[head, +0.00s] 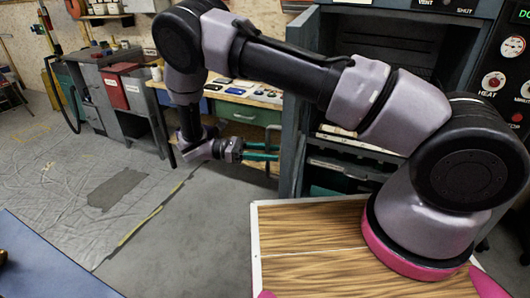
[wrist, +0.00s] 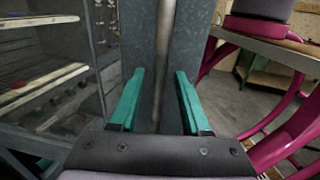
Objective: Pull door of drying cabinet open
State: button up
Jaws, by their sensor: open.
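The drying cabinet (head: 375,45) stands behind my arm in the head view, its dark inside and shelves partly visible. Its grey-blue door (head: 297,95) stands open, seen nearly edge-on at the left side of the opening. My gripper (head: 268,151), with teal fingers, is beside the door's left face. In the wrist view my gripper (wrist: 159,73) is open, one finger on each side of a vertical metal bar (wrist: 163,90) in front of the grey door panel (wrist: 198,40). I cannot tell whether the fingers touch the bar.
Cabinet shelves (wrist: 45,75) show at left in the wrist view. A control panel with dials (head: 493,82) is at right in the head view. A workbench with drawers (head: 235,108) stands behind my gripper. Bare floor (head: 190,235) lies open at front left.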

jog(key=v, duration=1)
jog(key=shift+a, duration=0.4)
